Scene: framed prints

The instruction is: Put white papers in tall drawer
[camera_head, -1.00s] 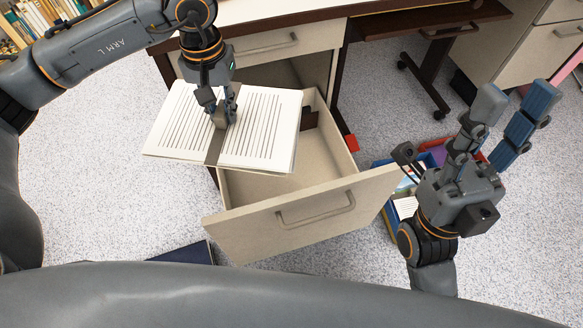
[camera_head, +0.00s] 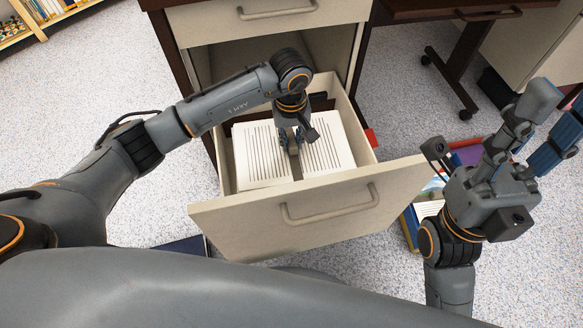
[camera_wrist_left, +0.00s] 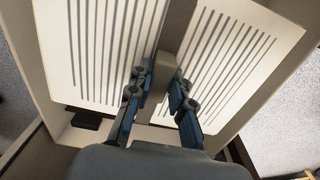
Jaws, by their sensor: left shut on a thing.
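The white papers (camera_head: 326,146) are a wide stack with printed lines and a dark band across the middle. They lie inside the open tall drawer (camera_head: 300,222), within its walls. My left gripper (camera_head: 290,145) reaches down into the drawer and is shut on the band at the stack's middle. In the left wrist view the papers (camera_wrist_left: 115,45) spread on both sides of the fingers, which clamp a raised grip (camera_wrist_left: 166,68) on the band. Whether the stack touches the drawer floor cannot be told. My right gripper (camera_head: 500,165) is empty, its fingers spread apart, right of the drawer.
A closed upper drawer (camera_head: 270,15) is above the open one. Books and a box (camera_head: 430,205) lie on the speckled floor right of the drawer. A dark blue flat item (camera_head: 183,246) lies on the floor at its left. A bookshelf (camera_head: 40,15) stands far left.

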